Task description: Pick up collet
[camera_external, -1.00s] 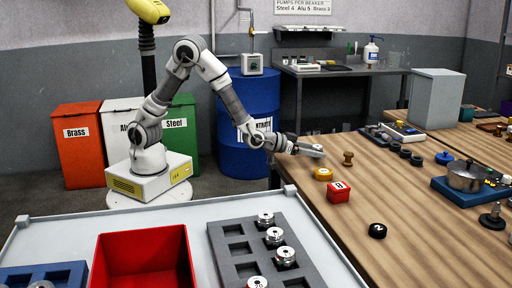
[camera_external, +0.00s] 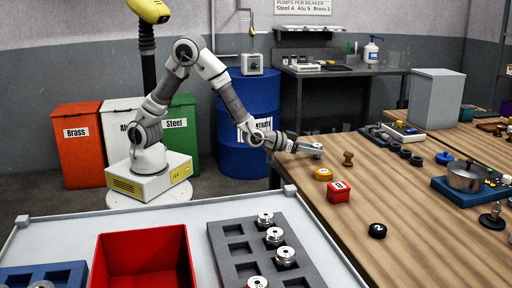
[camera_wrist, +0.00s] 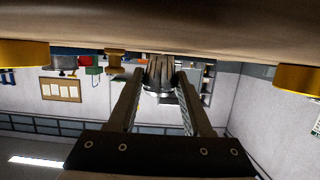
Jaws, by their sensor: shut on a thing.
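The collet (camera_wrist: 158,74) is a grey metal, slotted, tapered piece with a bright rim. In the wrist view it sits between the two fingertips of my gripper (camera_wrist: 159,82), which is shut on it. In the external view my gripper (camera_external: 311,149) is low at the near-left edge of the wooden table (camera_external: 425,220), reaching to the right. The collet is too small there to make out clearly. Whether it clears the tabletop is hard to tell.
A brown knob (camera_external: 348,158), a yellow disc (camera_external: 323,174) and a red block (camera_external: 339,192) stand close to my gripper. A black round piece (camera_external: 377,230) lies nearer the camera. A pot (camera_external: 467,176) on a blue base is farther right. Bare wood lies between them.

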